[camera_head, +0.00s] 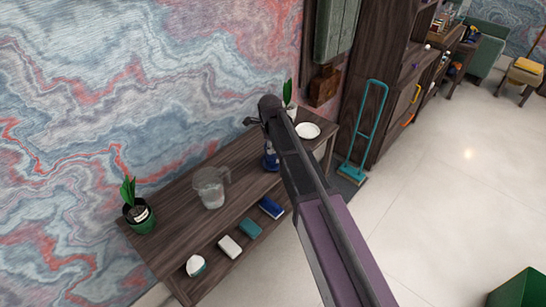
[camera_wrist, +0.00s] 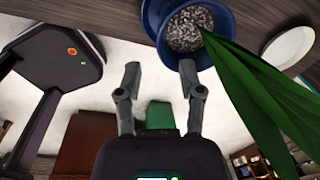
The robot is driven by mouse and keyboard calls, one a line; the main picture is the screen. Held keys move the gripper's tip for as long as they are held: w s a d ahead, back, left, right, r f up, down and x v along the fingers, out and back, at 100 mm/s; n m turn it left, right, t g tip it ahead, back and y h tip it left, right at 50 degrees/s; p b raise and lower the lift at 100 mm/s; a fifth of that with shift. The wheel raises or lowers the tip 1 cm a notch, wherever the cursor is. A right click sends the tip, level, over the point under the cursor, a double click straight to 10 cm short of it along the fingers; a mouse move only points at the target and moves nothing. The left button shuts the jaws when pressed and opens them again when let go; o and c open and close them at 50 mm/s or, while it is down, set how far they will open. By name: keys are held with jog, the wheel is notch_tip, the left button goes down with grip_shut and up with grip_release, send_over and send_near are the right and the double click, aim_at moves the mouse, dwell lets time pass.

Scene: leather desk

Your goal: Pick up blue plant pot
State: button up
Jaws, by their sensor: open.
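The blue plant pot (camera_wrist: 184,28) is at the top of the wrist view. It holds grey gravel, and long green leaves (camera_wrist: 255,85) spread from it to the right. In the head view a blue shape (camera_head: 271,159), seemingly this pot, shows on the wooden table beside my arm, which hides much of it. My gripper (camera_wrist: 160,67) is open in the wrist view, its two fingers apart and empty. The pot's rim is just past the right fingertip; I cannot tell whether they touch. In the head view my gripper (camera_head: 257,119) is above the table's far end.
On the table (camera_head: 173,208) are a glass jug (camera_head: 211,187), a green plant pot (camera_head: 141,222) and a white plate (camera_head: 307,130). The lower shelf holds a blue block (camera_head: 271,207) and a teal block (camera_head: 250,228). A patterned wall stands behind.

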jog(key=shift+f, duration=0.1)
jog(key=shift+w+f+b, duration=0.2)
jog(key=shift+f+b, duration=1.05)
jog(key=shift+b, duration=0.05)
jog(key=shift+w+f+b, duration=0.15)
jog(key=shift+f+b, duration=1.1)
jog(key=shift+b, duration=0.05)
grip_shut()
